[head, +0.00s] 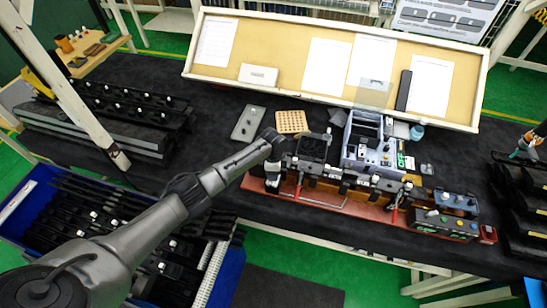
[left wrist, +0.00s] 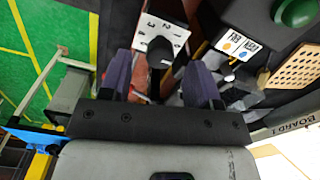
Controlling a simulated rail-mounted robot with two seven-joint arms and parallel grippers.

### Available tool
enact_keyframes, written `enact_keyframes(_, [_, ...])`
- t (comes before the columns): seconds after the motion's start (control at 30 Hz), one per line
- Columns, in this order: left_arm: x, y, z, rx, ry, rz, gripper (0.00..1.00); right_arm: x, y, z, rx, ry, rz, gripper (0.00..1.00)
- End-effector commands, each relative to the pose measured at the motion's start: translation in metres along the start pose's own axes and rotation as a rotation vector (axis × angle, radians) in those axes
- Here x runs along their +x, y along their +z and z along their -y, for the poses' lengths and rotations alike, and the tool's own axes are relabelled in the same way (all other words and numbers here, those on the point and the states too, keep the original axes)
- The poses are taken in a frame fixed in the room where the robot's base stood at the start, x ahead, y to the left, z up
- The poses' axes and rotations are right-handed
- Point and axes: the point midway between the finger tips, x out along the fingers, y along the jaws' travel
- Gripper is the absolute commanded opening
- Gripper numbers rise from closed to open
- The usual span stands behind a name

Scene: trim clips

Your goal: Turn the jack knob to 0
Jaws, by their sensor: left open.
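The jack knob (left wrist: 160,53) is a dark knob at the upper middle of the left wrist view. It stands in front of a white dial plate (left wrist: 172,32) with printed digits. I cannot read which digit the knob points to. My left gripper (left wrist: 161,68) is open, with one purple finger on each side of the knob in this view. I cannot tell whether either finger touches it. In the head view my left arm reaches to the left end of the red-brown fixture base (head: 322,197), and the knob cannot be made out there. My right gripper is not in view.
A perforated tan board (head: 292,121) and a grey plate (head: 248,123) lie behind the arm. A blue bin (head: 36,200) of black strips stands at the lower left. A pinboard (head: 288,62) closes the back.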

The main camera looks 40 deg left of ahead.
Motion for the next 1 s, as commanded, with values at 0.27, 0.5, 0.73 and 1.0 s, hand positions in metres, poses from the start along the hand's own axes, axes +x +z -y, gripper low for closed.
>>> enact_keyframes(0.27, [-0.057, 0.0, 0.001, 0.002, -0.004, -0.002, 0.57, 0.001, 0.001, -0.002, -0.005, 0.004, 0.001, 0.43])
enact_keyframes(0.5, [-0.096, -0.001, 0.0, 0.002, -0.003, -0.002, 0.57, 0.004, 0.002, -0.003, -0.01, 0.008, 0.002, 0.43])
enact_keyframes(0.73, [-0.116, -0.001, 0.0, 0.001, -0.002, -0.001, 0.57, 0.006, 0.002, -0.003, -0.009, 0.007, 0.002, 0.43])
enact_keyframes(1.0, [-0.12, -0.001, 0.0, 0.001, 0.0, 0.0, 0.57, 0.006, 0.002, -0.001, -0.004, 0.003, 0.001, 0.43])
